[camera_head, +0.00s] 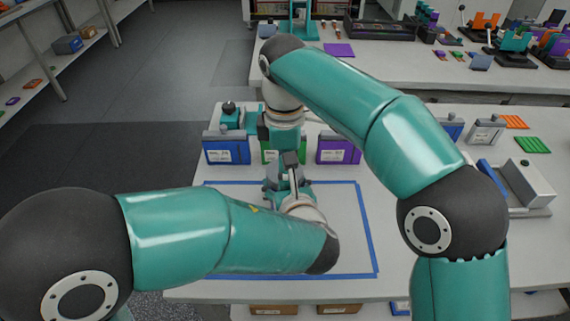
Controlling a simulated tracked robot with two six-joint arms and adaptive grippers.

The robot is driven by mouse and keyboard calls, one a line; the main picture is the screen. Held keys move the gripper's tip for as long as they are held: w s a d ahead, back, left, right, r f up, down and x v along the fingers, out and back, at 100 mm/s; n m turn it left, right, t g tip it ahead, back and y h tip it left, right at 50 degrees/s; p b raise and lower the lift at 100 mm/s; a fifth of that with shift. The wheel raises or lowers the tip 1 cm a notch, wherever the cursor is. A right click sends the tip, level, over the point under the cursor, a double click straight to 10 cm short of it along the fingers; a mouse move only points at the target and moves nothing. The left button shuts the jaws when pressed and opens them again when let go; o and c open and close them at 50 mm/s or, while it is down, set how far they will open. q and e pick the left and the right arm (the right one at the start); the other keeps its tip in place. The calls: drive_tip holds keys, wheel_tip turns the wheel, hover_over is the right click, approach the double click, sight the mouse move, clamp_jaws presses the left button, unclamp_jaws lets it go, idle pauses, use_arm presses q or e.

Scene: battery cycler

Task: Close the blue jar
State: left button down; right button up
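No jar can be told for certain. A blue box-like container (226,152) with a white label and a grey top stands at the back left of the taped area, and I cannot tell whether it is the blue jar. My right gripper (283,138) points down at the green container, just beyond the left one. The two look close together, and I cannot tell whether they touch. Their fingertips are too small and covered to read, as is anything between them.
A green container (269,152), partly hidden, and a purple one (338,150) stand in the same row. Blue tape (369,230) outlines a mostly bare area of the white table. A grey device (524,185) stands at the right. My forearms cover much of the middle.

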drive_tip(key=shift+m, duration=0.5)
drive_tip(key=o, duration=1.2)
drive_tip(key=shift+r, duration=0.15)
wheel_tip(320, 180, up, 4)
drive_tip(key=shift+s+r, duration=0.15)
drive_tip(key=shift+r, duration=0.15)
drive_tip(key=shift+c, duration=0.7)
